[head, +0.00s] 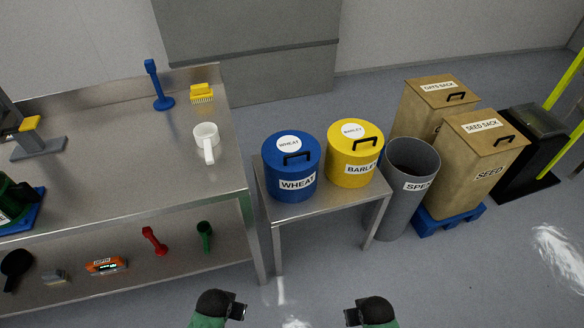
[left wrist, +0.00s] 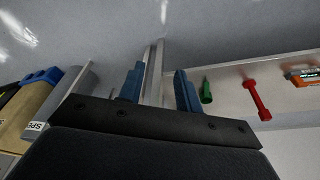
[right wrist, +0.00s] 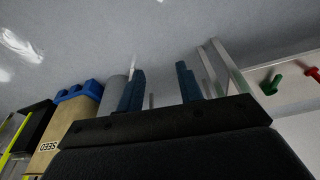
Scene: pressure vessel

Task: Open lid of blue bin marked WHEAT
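The blue bin (head: 289,178) marked WHEAT stands upright on a small metal table (head: 320,208).
A yellow BARLEY bin (head: 352,165) stands close to the right of the blue one. A grey bin (head: 397,205) and wooden SEED boxes (head: 465,175) stand further right. A metal bench (head: 110,165) with a white jug (head: 206,136) is at left. The floor ahead is clear.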

